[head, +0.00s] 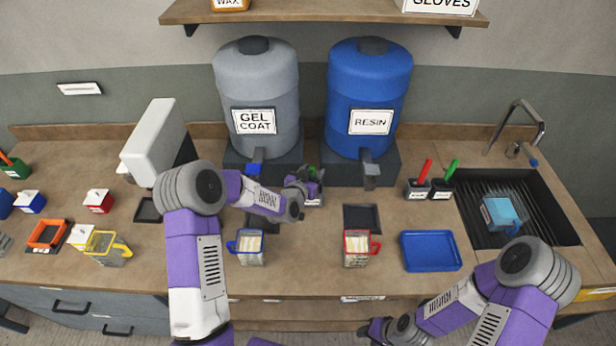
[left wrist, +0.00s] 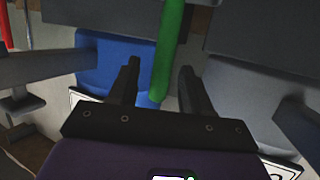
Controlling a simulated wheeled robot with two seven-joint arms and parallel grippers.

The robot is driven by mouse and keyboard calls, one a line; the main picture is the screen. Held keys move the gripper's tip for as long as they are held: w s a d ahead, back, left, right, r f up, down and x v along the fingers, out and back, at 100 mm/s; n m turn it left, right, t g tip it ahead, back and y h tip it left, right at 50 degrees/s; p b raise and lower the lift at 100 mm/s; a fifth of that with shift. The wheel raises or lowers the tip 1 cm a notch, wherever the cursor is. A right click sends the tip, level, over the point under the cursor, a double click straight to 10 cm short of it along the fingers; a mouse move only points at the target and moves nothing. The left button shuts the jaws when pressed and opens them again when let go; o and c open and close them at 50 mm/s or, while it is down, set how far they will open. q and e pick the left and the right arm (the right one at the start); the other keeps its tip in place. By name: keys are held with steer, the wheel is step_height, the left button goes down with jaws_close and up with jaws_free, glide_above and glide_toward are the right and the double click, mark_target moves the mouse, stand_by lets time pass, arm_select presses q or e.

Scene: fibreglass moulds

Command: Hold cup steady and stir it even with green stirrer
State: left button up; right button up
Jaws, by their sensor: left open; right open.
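My left gripper (head: 312,182) is open in front of the dispensers, between the gel coat and resin tanks. In the left wrist view its two fingers (left wrist: 158,88) stand apart with a green bar (left wrist: 170,50) between them. I cannot tell whether that bar is a stirrer or a cup handle; the arm hides most of it in the head view. A green stirrer (head: 451,169) stands in a dark holder (head: 441,188) beside the sink. A blue-handled cup (head: 250,258) and a red-handled cup (head: 356,258) stand near the front. My right gripper (head: 372,330) is open and empty at the front edge.
A red stirrer (head: 425,169) stands in a holder beside the green one. A blue tray (head: 430,250) lies right of the cups, before the sink (head: 540,215). The gel coat tank (head: 256,85) and resin tank (head: 368,85) stand behind.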

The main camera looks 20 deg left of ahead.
arm_select(q)
steer(key=shift+w, duration=0.2)
jaws_close()
steer(key=shift+r+p, duration=2.4)
steer(key=shift+r, duration=3.1)
steer(key=shift+f, duration=0.1)
